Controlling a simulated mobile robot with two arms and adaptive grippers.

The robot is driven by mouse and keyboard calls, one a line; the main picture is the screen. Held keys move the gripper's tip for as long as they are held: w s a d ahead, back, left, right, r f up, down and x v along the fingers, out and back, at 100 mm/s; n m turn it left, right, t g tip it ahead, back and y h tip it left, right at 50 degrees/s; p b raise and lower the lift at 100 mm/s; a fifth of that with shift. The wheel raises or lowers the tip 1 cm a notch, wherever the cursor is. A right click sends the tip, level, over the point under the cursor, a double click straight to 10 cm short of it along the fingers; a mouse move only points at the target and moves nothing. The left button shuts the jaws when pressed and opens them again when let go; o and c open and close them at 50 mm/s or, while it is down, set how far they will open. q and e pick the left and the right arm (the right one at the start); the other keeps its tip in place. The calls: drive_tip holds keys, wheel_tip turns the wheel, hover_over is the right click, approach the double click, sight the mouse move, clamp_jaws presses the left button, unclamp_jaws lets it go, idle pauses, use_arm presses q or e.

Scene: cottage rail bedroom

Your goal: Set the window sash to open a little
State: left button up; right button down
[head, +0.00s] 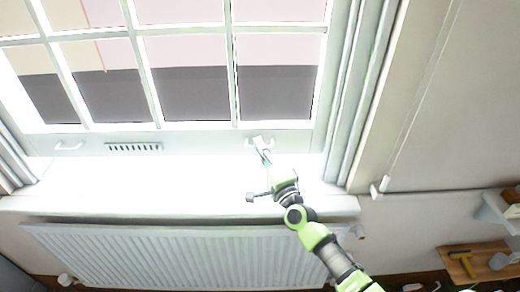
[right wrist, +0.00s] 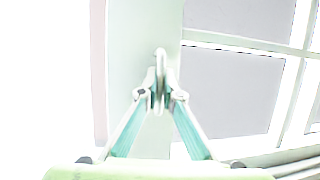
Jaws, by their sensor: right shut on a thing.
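The white window sash (head: 190,140) has several panes and fills the upper left of the head view. Two small handles sit on its bottom rail: the left handle (head: 68,146) is free, and my right gripper (head: 262,147) is at the right handle (head: 254,140). In the right wrist view the fingers of my right gripper (right wrist: 160,98) close on the pale handle (right wrist: 160,62). The sash rail (right wrist: 145,30) shows behind it. Glare hides whether there is a gap under the sash. My left gripper is not in view.
A white sill (head: 130,185) runs below the window, with a white radiator (head: 180,255) under it. A dark vent grille (head: 133,147) is on the rail. A wooden shelf (head: 485,262) holds a yellow-handled tool at the lower right.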

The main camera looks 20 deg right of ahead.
drive_tip(key=shift+d+r, duration=0.1)
drive_tip(key=shift+r, duration=0.4)
drive_tip(key=c, duration=2.2)
unclamp_jaws()
drive_tip(key=shift+f, duration=0.2)
drive_tip(key=s, duration=0.4)
drive_tip(key=s+f, duration=0.1)
drive_tip(key=s, duration=0.2)
drive_tip(key=s+d, duration=0.1)
drive_tip(key=s, duration=0.3)
drive_tip(key=shift+s+d+f, duration=0.1)
drive_tip(key=shift+s+f, duration=0.25)
drive_tip(key=shift+f, duration=0.05)
